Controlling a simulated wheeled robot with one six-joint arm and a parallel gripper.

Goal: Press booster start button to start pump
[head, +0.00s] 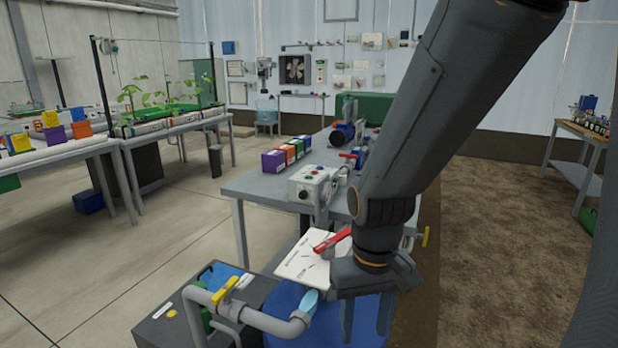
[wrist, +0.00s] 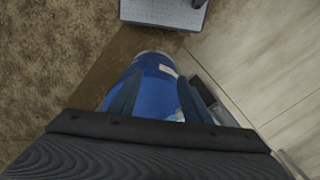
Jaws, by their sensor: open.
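A pale control box (head: 312,184) stands on the near end of the grey bench, left of my arm. It has small coloured buttons on top and a dark round part on its front. The buttons are too small to tell which one is the booster start button. My gripper (head: 366,318) points down in front of the bench, nearer than the box and lower right of it, apart from it. Its two fingers are open and empty. In the wrist view my gripper (wrist: 156,98) is over a blue drum (wrist: 152,82); the control box does not show there.
The grey bench (head: 258,188) also carries coloured boxes (head: 285,154) and a blue pump (head: 343,134). A red-handled valve (head: 333,239), a white sheet (head: 308,262) and grey pipe with a yellow handle (head: 228,288) lie close to my gripper.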

